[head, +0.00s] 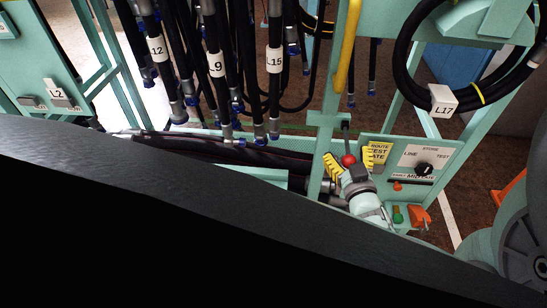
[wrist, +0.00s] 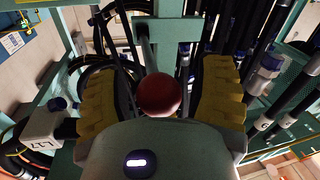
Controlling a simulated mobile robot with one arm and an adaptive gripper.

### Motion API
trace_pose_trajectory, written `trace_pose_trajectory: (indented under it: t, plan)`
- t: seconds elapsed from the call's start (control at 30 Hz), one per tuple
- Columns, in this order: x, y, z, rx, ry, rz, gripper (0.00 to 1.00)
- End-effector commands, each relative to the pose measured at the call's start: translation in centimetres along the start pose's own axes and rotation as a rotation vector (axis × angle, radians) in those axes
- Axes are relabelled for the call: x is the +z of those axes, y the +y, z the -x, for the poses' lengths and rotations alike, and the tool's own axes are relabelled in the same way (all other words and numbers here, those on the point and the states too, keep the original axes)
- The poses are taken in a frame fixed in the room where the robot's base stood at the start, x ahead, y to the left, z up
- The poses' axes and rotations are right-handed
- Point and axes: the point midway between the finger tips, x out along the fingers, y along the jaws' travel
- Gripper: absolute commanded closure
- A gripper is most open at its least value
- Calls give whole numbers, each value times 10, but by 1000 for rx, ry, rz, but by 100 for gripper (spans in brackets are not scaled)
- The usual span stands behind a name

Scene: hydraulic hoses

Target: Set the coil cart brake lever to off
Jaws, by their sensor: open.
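A lever with a red ball knob (head: 348,160) and a dark stem (head: 346,130) stands by the teal frame at centre right in the head view. I cannot read a brake label or its off mark. My gripper (head: 349,156) is open, with its yellow ridged fingers on either side of the red knob. In the wrist view the red knob (wrist: 159,94) sits between the fingers of my gripper (wrist: 160,75), with visible gaps on both sides. The stem's far end is partly hidden.
Black hoses (head: 215,70) hang at left. A coiled hose (head: 404,60) tagged L17 hangs upper right. A yellow bar (head: 347,45) rises above.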

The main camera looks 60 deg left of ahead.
Motion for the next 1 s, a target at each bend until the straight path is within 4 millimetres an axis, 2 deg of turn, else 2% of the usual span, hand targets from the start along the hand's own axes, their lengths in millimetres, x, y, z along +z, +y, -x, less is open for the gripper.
trace_pose_trajectory:
  t: [0.07,0.7,1.0]
  plan:
    - [0,-1,0,-2,0,0,33]
    - [0,0,0,1,0,0,99]
    - [0,0,0,1,1,0,100]
